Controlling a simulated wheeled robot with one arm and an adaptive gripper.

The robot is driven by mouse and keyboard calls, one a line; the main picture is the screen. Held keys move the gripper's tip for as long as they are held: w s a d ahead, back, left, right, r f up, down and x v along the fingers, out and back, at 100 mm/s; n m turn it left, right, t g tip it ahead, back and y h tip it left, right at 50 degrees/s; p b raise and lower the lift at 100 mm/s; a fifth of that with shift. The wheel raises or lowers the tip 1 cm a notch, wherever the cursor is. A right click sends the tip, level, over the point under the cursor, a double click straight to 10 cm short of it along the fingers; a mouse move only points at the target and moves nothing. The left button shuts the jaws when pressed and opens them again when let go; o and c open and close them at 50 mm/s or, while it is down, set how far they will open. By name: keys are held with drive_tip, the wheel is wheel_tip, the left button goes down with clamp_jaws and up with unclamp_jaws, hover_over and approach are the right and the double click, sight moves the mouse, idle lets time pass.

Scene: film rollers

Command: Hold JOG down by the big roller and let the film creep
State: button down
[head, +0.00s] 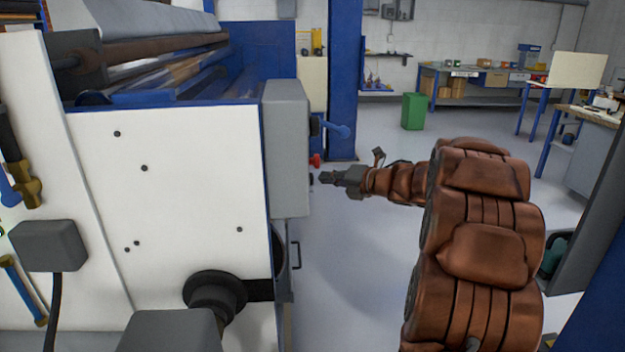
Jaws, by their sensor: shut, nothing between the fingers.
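My gripper (328,178) is shut and empty. It points left, close to the right side of a grey box (288,150) on the end of the white machine (170,190). A red knob or button (315,160) sticks out from the box's far side just above and left of the fingertips. The box's face that carries it is turned away, so no JOG label shows. I cannot tell whether the fingertips touch anything. Long rollers (150,48) run along the machine's top at the upper left. Film on them cannot be made out clearly.
A blue post (344,80) stands behind. A green bin (413,111) and workbenches (480,85) are at the back right. The floor (370,260) between the machine and my arm is clear.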

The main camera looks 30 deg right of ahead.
drive_tip(key=shift+a, duration=0.1)
idle(0.7)
drive_tip(key=shift+w+a+b, duration=0.15)
drive_tip(key=shift+a+b, duration=0.15)
drive_tip(key=shift+b, duration=0.2)
drive_tip(key=shift+w+a+b, duration=0.2)
drive_tip(key=shift+a+b, duration=0.1)
drive_tip(key=shift+a, duration=0.15)
idle(1.4)
drive_tip(key=shift+d, duration=0.2)
idle(2.1)
drive_tip(key=shift+s+d, duration=0.4)
drive_tip(key=shift+d, duration=0.25)
drive_tip(key=shift+s+d, duration=0.35)
drive_tip(key=shift+d, duration=0.4)
drive_tip(key=shift+s+d, duration=0.4)
drive_tip(key=shift+d, duration=0.35)
drive_tip(key=shift+s+d, duration=0.35)
drive_tip(key=shift+d, duration=0.4)
